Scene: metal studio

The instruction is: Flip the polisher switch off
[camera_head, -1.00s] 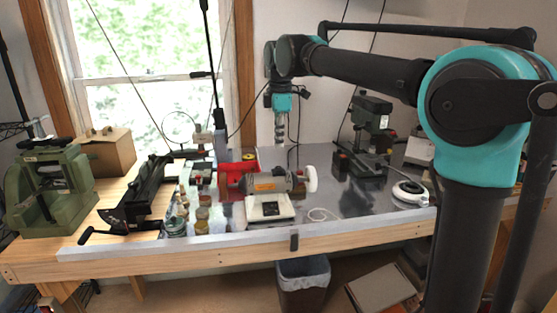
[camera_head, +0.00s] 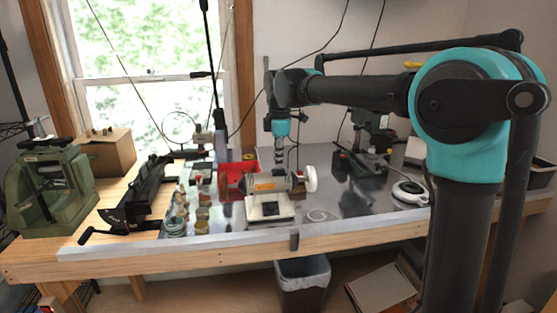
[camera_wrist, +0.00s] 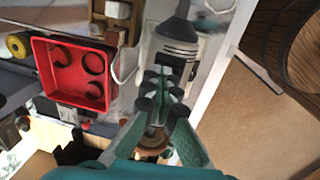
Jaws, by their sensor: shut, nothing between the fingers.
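The polisher (camera_head: 262,187) stands on the metal-topped bench, with a grey motor body, an orange label, a white buffing wheel on its right end and a pale base with a dark switch area (camera_head: 270,208) on the front. My gripper (camera_head: 281,166) hangs fingers down just above or behind the polisher body, and its lower end is partly hidden there. In the wrist view my gripper (camera_wrist: 165,92) shows green fingers with dark pads brought together, with nothing held. The polisher's grey body (camera_wrist: 178,32) lies just beyond them. I cannot tell whether the fingers touch it or the switch position.
A red tray (camera_head: 226,180) sits left of the polisher; it also shows in the wrist view (camera_wrist: 98,98). Several small jars (camera_head: 202,213) stand at front left. A drill press (camera_head: 368,150) and a white round device (camera_head: 409,191) are at right. The bench's front right is fairly clear.

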